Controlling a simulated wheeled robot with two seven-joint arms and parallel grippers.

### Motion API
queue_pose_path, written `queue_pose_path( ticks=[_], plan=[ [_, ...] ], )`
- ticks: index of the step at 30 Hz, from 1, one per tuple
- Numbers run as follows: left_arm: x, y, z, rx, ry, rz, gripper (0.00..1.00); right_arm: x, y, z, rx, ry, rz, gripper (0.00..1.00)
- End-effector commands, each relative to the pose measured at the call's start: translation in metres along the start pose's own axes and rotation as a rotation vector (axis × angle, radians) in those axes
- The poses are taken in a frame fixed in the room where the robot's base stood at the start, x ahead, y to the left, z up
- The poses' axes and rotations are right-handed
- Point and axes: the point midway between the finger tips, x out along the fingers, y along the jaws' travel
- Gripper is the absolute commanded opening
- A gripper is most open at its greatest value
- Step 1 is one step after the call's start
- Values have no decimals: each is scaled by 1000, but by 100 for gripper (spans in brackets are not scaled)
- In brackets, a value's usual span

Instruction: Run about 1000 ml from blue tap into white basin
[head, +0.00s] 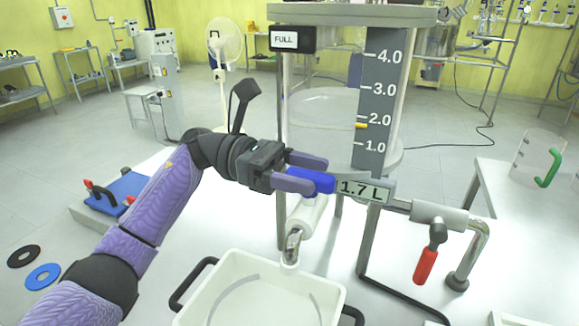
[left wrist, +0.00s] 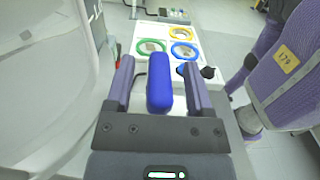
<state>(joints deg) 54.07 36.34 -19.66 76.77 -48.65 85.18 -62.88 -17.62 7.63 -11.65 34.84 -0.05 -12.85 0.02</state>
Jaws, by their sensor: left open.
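The blue tap handle (head: 320,182) sits at the front of the glass reactor, level with a display reading 1.7 L (head: 362,190). My left gripper (head: 313,176) is open, with its fingers on either side of this handle. In the left wrist view the blue handle (left wrist: 159,85) stands between the two fingers with a gap on each side. The metal spout (head: 292,245) points down over the white basin (head: 205,306). The basin has black side handles and a grey arc inside. No clear stream shows at the spout. My right gripper is not in view.
A scale board (head: 379,100) marked 1.0 to 4.0 has a yellow pointer slightly below 2.0. A red-handled tap (head: 426,265) is at right. A clear jug with a green handle (head: 549,168) stands on the right table. A blue board (head: 122,190) lies at left.

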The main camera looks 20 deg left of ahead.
Motion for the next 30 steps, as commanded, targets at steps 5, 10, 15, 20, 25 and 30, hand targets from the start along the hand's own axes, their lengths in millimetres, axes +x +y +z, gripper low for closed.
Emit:
queue_pose_path(
  ticks=[5, 10, 15, 20, 25, 30],
  plan=[
    [-38, 1, -1, -1, -1, 5, 68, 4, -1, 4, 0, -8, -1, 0],
    [-72, 1, -1, 0, -2, 3, 68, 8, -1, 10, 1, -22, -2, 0],
    [-89, 0, -1, 0, -1, 0, 68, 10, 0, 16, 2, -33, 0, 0],
    [-91, 0, 0, 0, -1, -1, 68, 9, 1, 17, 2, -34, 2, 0],
    [-90, 0, 0, 0, -1, -1, 68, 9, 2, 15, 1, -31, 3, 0],
    [-90, -2, 18, 7, -1, -1, 68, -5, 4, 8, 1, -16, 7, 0]
  ],
)
